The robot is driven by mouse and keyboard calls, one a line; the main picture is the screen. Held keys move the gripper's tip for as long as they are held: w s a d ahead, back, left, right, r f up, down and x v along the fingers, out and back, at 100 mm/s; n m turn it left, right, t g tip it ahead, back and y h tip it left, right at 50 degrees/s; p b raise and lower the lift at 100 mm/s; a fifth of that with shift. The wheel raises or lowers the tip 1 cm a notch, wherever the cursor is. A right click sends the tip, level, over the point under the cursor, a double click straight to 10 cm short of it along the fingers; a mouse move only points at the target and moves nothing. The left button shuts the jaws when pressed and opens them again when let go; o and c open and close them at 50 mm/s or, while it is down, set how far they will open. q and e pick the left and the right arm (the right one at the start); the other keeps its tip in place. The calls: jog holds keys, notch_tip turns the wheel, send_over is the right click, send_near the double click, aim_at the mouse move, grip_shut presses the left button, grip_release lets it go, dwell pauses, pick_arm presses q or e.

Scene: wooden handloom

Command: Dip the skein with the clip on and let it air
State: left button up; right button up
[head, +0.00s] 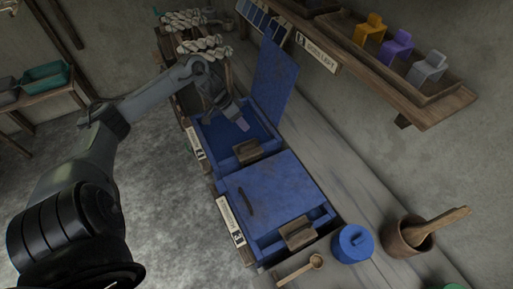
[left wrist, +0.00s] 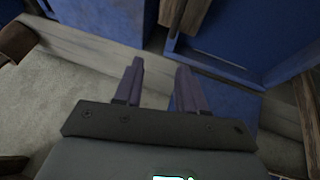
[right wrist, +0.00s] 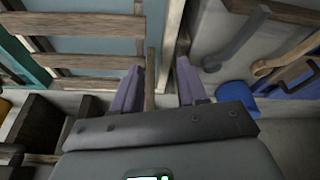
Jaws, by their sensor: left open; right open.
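Twisted off-white skeins (head: 200,45) hang at the top of the head view, behind my left arm; I cannot make out a clip on them. The farther blue vat (head: 213,137) stands with its blue lid (head: 275,75) raised. My left gripper (head: 242,124) is over that vat's opening. Its fingers are apart and empty, as the left wrist view (left wrist: 157,85) shows. The nearer blue vat has a flat blue lid (head: 265,190) over most of it. My right gripper (right wrist: 160,85) shows only in its own wrist view, with fingers apart and nothing visibly held.
A wall shelf (head: 405,78) at the right carries yellow (head: 369,28), purple (head: 396,45) and grey (head: 427,67) pieces. A blue lidded pot (head: 352,243), a wooden mortar (head: 408,237) with pestle and a wooden ladle (head: 300,270) are at the near end. The floor at left is clear.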

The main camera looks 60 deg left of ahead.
pick_arm(q)
jog(key=f+b, duration=0.1)
jog(key=f, duration=0.2)
jog(key=w+f+b, duration=0.1)
jog(key=f, duration=0.3)
jog(key=w+f+b, duration=0.1)
jog(key=f, duration=0.3)
jog(key=shift+w+d+f, duration=0.15)
jog(key=shift+w+d, duration=0.05)
jog(key=shift+d, duration=0.1)
pick_arm(e)
jog(key=f, duration=0.4)
jog(key=shift+s+a, duration=0.2)
jog(key=shift+a, duration=0.05)
jog(key=shift+r, duration=0.1)
pick_arm(q)
grip_shut()
pick_arm(e)
jog(key=shift+a, duration=0.1)
